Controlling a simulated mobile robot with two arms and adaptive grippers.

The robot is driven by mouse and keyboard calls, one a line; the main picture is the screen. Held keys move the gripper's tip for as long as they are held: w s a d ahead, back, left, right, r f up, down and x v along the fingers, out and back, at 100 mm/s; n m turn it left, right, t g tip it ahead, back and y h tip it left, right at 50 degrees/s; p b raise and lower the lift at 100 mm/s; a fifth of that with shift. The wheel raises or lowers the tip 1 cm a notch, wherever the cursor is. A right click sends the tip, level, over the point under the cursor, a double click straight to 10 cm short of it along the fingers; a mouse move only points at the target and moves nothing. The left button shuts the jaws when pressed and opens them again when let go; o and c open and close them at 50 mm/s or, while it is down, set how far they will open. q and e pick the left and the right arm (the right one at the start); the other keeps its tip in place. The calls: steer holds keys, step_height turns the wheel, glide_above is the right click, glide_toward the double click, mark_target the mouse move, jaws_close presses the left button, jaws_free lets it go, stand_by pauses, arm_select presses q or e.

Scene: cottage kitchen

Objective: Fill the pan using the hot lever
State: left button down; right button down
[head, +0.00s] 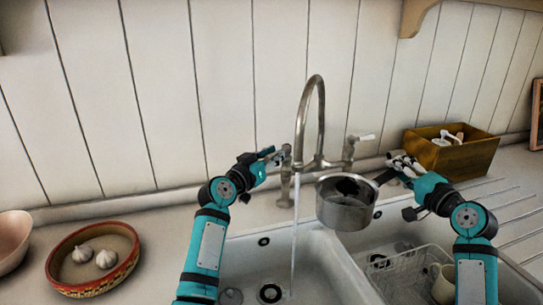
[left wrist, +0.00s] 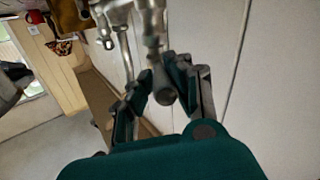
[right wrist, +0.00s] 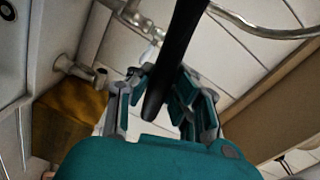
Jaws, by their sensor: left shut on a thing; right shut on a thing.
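The bridge tap (head: 318,100) has a tall curved spout, and a water stream (head: 295,240) runs down from it. My left gripper (head: 276,156) is shut on the left, hot lever; the lever's rounded end (left wrist: 165,95) shows between the fingers in the left wrist view. The steel pan (head: 345,214) is held upright in the air by its dark handle, also seen in the right wrist view (right wrist: 180,45). My right gripper (head: 396,168) is shut on that handle. The pan is right of the stream, which appears to fall past it into the left basin. Its contents are unclear.
The double sink (head: 335,275) lies below, with a wire rack (head: 402,272) and a cream mug (head: 443,284) in the right basin. A wooden box (head: 465,158) stands behind my right gripper. A bowl with garlic (head: 65,288) sits on the left counter. The white-ended right lever (head: 365,138) is free.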

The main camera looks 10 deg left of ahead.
arm_select(q)
steer(key=shift+s+f+n+t+y, duration=0.1)
steer(key=shift+f+n+t+y, duration=0.15)
steer(key=shift+n+y, duration=0.35)
steer(key=c, duration=1.2)
jaws_free()
steer(key=shift+r, duration=0.1)
steer(key=shift+o, duration=0.2)
steer(key=shift+d+r, duration=0.1)
steer(key=shift+r, duration=0.2)
step_height(320, 180, up, 9)
steer(key=shift+r, duration=0.2)
